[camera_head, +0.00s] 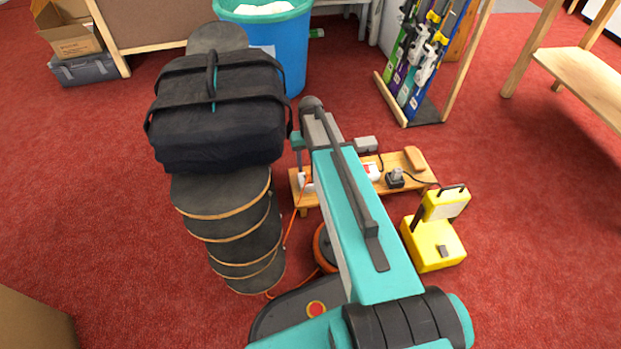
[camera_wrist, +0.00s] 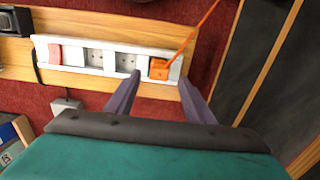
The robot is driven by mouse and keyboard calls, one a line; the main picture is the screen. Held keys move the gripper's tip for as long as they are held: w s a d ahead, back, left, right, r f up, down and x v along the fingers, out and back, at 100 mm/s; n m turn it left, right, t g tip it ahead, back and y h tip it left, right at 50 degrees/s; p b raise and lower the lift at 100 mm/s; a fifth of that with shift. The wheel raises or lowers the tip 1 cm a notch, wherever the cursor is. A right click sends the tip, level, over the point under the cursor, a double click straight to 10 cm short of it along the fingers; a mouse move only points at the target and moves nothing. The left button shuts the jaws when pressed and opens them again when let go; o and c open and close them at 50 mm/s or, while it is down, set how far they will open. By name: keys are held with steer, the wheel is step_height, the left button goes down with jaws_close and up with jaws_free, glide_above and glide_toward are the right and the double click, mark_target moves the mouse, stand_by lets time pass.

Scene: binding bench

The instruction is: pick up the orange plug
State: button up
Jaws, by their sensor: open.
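In the wrist view the orange plug (camera_wrist: 159,69) sits at the right end of a white power strip (camera_wrist: 74,56), with its orange cord (camera_wrist: 198,28) running up and right. My gripper (camera_wrist: 159,78) is open, its two dark fingers apart. In the picture the fingertips lie left and right of the plug; I cannot tell how far above it they are or whether they touch. In the head view my arm covers the plug and much of the strip. Part of the cord (camera_head: 291,228) shows left of my arm.
The strip lies on a low wooden bench (camera_head: 417,181) with a black adapter (camera_head: 395,178). A yellow work lamp (camera_head: 433,243) stands right of it. Stacked dark boards (camera_head: 229,239) under a black bag (camera_head: 217,115) stand close on the left. Red carpet is free further right.

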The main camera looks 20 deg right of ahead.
mark_target(310, 172)
steer(key=shift+w+f+b, duration=0.1)
steer(key=shift+f+b, duration=1.6)
steer(key=shift+f, duration=0.85)
steer(key=c, duration=1)
